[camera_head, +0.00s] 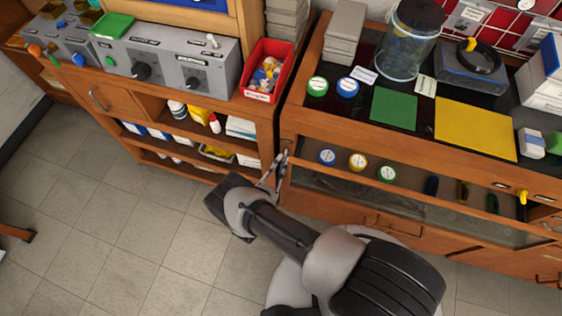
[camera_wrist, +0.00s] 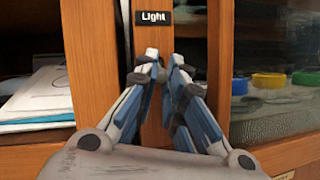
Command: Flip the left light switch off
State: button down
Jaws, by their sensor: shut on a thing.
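A black label reading "Light" (camera_wrist: 154,18) is on the wooden post (camera_wrist: 187,20) between two cabinet fronts in the wrist view. My gripper (camera_wrist: 165,72) is right below the label, at the face of the post. Its fingers are drawn together on the light switch, which the fingertips hide, so its position cannot be read. In the head view my gripper (camera_head: 281,162) reaches the front post at the left end of the right-hand bench.
A glass-fronted compartment (camera_wrist: 275,105) with colored-lid jars is right of the post. An open shelf with papers (camera_wrist: 38,95) is left. Above stand a red bin (camera_head: 268,72) and a grey control box (camera_head: 165,58).

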jog(key=shift+f+h, duration=0.1)
jog(key=shift+h, duration=0.3)
jog(key=c, duration=1.9)
grip_release()
jog(key=shift+w, duration=0.1)
jog(key=shift+a, duration=0.1)
jog(key=s+a, duration=0.2)
jog(key=s, duration=0.1)
jog(key=s+a, duration=0.2)
jog(key=s, duration=0.2)
jog(key=s+a, duration=0.3)
jog(key=s, duration=0.1)
jog(key=shift+f, duration=0.25)
